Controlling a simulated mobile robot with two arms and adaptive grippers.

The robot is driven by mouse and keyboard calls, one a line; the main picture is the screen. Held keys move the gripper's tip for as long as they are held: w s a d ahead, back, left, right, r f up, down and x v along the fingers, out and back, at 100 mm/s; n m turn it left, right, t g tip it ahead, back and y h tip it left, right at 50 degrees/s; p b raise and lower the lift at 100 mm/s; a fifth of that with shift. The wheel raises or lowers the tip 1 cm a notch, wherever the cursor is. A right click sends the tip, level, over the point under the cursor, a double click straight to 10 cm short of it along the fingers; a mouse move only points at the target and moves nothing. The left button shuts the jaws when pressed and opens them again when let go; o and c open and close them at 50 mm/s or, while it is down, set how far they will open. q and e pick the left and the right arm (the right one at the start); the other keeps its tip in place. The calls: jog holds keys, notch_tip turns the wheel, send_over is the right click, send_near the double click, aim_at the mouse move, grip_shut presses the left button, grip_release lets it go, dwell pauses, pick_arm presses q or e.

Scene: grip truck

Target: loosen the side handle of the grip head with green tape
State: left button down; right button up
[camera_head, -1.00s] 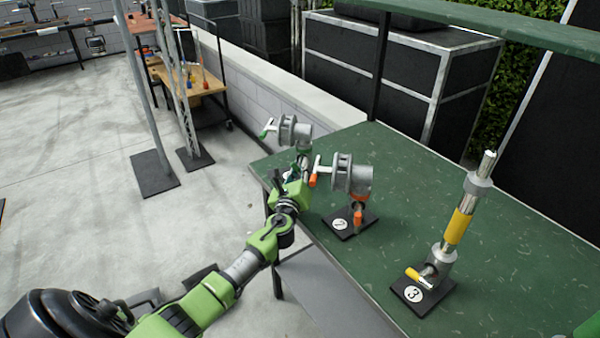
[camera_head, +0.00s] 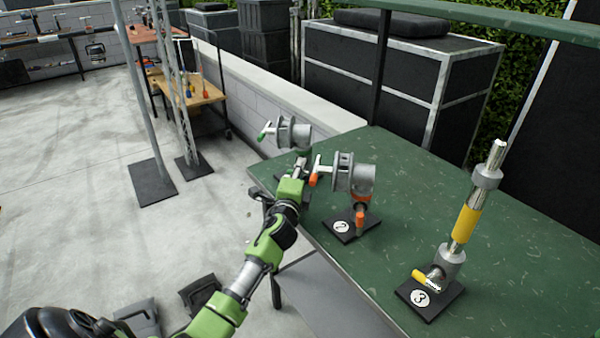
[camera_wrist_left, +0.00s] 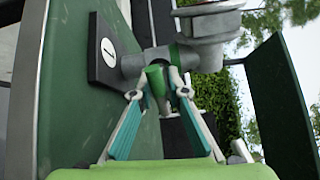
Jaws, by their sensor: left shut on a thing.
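The grip head with green tape (camera_head: 294,134) is a grey clamp head on stand 1 at the table's far left corner. A green-tipped handle (camera_head: 266,131) sticks out to its left. My left gripper (camera_head: 301,164) reaches it from the front, low on the head. In the left wrist view, the green side handle (camera_wrist_left: 157,76) lies between the fingertips of my left gripper (camera_wrist_left: 160,92), which is shut on it. The plate marked 1 (camera_wrist_left: 103,50) is beside it. The fingers partly hide the handle. My right gripper is not in view.
A grip head with orange tape (camera_head: 352,177) on stand 2 is close to the right of my left arm. Stand 3 (camera_head: 430,297) holds a yellow-taped post farther right. The green table (camera_head: 400,190) is clear between the stands.

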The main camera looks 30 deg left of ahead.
pick_arm(q)
jog(key=n, duration=0.3)
jog(key=shift+n+b, duration=0.35)
jog(key=shift+n, duration=0.05)
jog(key=n, duration=0.2)
jog(key=shift+n, duration=0.4)
jog(key=n, duration=0.3)
jog(key=shift+r, duration=0.1)
jog(key=shift+n, duration=1.5)
jog(key=c, duration=2)
grip_release()
jog(key=shift+o, duration=0.2)
